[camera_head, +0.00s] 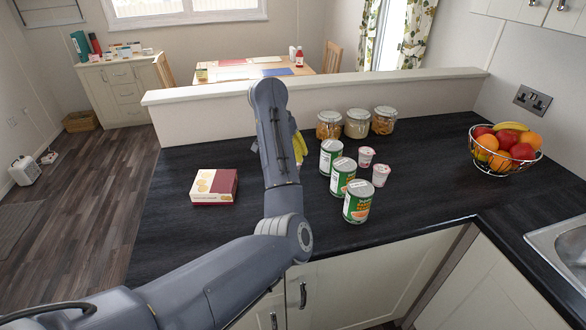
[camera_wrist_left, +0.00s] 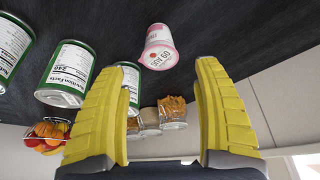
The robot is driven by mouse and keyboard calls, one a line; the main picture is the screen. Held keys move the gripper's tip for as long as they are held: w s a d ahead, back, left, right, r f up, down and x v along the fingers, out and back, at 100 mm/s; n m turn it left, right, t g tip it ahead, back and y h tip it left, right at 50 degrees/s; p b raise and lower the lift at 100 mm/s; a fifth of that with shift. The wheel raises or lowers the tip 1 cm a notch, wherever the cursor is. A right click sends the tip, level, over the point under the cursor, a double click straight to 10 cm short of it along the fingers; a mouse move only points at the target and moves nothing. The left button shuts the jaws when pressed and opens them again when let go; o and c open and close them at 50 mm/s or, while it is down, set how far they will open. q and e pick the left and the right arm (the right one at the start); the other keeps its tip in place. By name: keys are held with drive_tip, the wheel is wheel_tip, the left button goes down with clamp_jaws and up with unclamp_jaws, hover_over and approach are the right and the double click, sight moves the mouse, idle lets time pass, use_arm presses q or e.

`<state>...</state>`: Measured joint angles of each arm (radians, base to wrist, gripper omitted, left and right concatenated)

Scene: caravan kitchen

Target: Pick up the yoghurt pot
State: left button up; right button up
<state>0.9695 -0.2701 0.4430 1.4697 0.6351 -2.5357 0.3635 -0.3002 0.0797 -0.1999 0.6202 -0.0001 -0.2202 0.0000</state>
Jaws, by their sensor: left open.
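Two small white-and-pink yoghurt pots stand on the dark worktop in the head view, the far yoghurt pot (camera_head: 366,156) and the near yoghurt pot (camera_head: 381,175), both right of the cans. My left gripper (camera_head: 299,144) is mostly hidden behind its own arm, left of the cans; only some yellow shows. In the left wrist view my left gripper (camera_wrist_left: 163,72) has its yellow fingers wide apart and empty. One yoghurt pot (camera_wrist_left: 159,47) appears beyond the gap between the fingertips, apart from them; I cannot tell which of the two it is. My right gripper is not in view.
Three green-and-white cans, including the front can (camera_head: 358,202), stand between the left gripper and the pots. Glass jars (camera_head: 357,124) stand behind. A red-and-cream box (camera_head: 214,187) lies left, a fruit basket (camera_head: 504,152) right. Worktop between pots and basket is clear.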

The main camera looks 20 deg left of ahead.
use_arm(q)
drive_tip(key=shift+x, duration=5.45)
drive_tip(key=shift+w, duration=0.1)
drive_tip(key=shift+c, duration=0.2)
drive_tip(key=shift+r, duration=0.1)
drive_tip(key=c, duration=1.4)
drive_tip(key=shift+d+r, duration=0.1)
